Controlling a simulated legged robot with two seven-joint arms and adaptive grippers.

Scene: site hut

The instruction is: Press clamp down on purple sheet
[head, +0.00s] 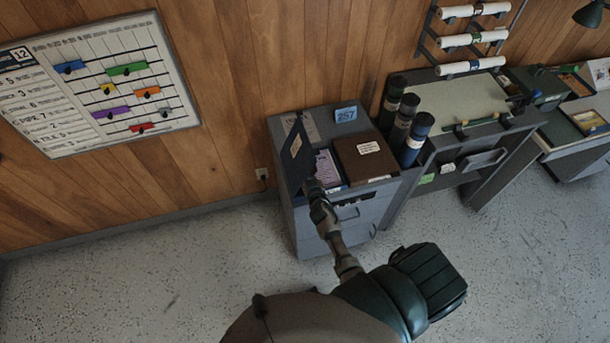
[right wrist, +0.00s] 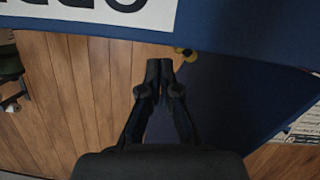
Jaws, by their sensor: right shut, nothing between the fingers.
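A dark blue binder (head: 297,150) stands open on the grey cabinet (head: 285,190), one cover raised upright. The purple sheet (head: 327,167) lies flat beside that cover. I cannot make out the clamp; it is too small or hidden in the head view. My right gripper (head: 312,185) is at the front of the binder, close to the raised cover and left of the purple sheet. In the right wrist view its fingers (right wrist: 160,65) are together and empty, in front of the dark blue cover (right wrist: 240,90) with its white label (right wrist: 90,10). My left gripper is out of view.
A brown box (head: 362,158) lies right of the sheet, and a blue 257 sign (head: 346,114) stands behind. Dark tubes (head: 414,140) stand at the cabinet's right. A wood wall (head: 230,80) is close behind. The floor at left is clear.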

